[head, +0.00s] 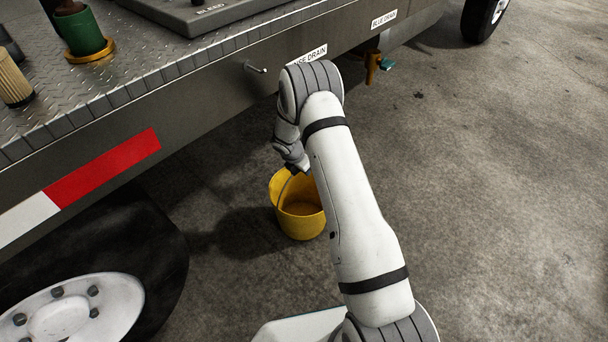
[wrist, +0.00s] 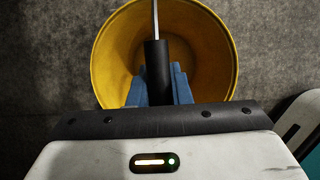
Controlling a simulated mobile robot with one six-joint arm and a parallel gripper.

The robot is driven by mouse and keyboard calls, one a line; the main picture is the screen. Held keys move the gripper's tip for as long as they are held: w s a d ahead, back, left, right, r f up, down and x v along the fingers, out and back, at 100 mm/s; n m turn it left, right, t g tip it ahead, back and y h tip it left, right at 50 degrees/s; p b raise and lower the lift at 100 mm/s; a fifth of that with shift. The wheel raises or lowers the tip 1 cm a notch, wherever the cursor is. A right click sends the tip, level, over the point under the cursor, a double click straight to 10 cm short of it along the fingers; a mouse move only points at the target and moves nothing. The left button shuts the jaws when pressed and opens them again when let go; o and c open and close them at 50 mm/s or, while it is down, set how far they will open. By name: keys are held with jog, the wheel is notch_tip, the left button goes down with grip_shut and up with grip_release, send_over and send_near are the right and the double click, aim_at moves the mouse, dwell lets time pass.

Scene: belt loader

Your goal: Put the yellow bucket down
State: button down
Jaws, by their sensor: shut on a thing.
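The yellow bucket (head: 299,222) hangs or stands below the side of the loader, just left of my forearm in the head view. It looks upright, and its inside looks empty. In the wrist view the bucket (wrist: 112,62) opens right in front of my gripper (wrist: 158,90). The blue fingers are shut on the dark grip of the bucket's handle (wrist: 155,55). In the head view my gripper is mostly hidden behind my wrist. I cannot tell whether the bucket's base touches the concrete.
The loader's side panel (head: 210,105) runs above and behind the bucket. A wheel (head: 80,305) stands at lower left. A brass valve (head: 373,66) hangs under the panel, right of my arm. The concrete floor (head: 500,180) is clear to the right.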

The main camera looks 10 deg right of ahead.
jog(key=shift+f+b, duration=0.55)
jog(key=shift+f, duration=0.9)
jog(key=c, duration=1.3)
grip_release()
jog(key=shift+c, duration=0.2)
